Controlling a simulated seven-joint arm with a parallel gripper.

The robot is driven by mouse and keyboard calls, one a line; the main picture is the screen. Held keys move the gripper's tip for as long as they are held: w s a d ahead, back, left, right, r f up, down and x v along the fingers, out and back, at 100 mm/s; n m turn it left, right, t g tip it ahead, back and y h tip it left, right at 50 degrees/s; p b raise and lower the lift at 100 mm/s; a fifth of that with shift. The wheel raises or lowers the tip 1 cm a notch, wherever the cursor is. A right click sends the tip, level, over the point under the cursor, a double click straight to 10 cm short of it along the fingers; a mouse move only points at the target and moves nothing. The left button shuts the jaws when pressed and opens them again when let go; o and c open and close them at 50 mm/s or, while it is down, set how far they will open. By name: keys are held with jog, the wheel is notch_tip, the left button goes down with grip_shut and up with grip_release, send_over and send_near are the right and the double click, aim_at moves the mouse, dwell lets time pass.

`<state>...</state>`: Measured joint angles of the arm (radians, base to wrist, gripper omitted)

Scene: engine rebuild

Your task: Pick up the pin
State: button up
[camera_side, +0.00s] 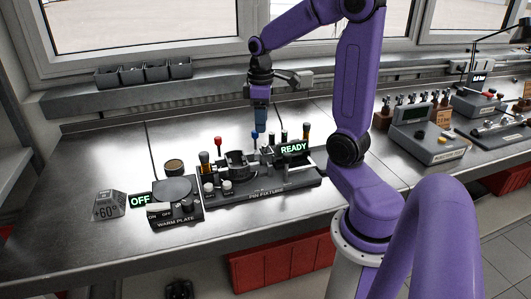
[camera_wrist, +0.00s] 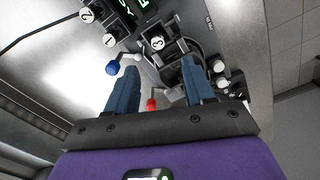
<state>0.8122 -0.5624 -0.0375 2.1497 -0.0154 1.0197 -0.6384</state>
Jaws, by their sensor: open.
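My gripper (camera_side: 259,137) points down over the pin fixture (camera_side: 262,189), close above its back edge. In the wrist view its two blue fingers (camera_wrist: 158,70) stand apart, with nothing held between them. A red knob (camera_wrist: 152,104) and metal parts of the fixture show in the gap between the fingers. A blue knob (camera_wrist: 112,67) is beside the left finger. I cannot make out the pin for certain in either view; it may be hidden by the fingers or too small among the fixture's parts.
The fixture's display (camera_side: 294,149) reads READY. The warm plate (camera_side: 173,189) is to its left, with a sign (camera_side: 140,200) reading OFF. A grey tester box (camera_side: 426,136) is to the right. Dark bins (camera_side: 143,73) line the back ledge.

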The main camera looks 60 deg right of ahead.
aim_at(265, 144)
notch_tip(265, 144, down, 3)
jog(key=shift+r, duration=0.2)
jog(key=shift+s+d+f, duration=0.1)
jog(key=shift+f, duration=0.8)
jog(key=shift+s+d+f, duration=0.15)
jog(key=shift+f, duration=0.7)
jog(key=shift+s+d+f, duration=0.1)
jog(key=shift+f, duration=0.8)
grip_shut()
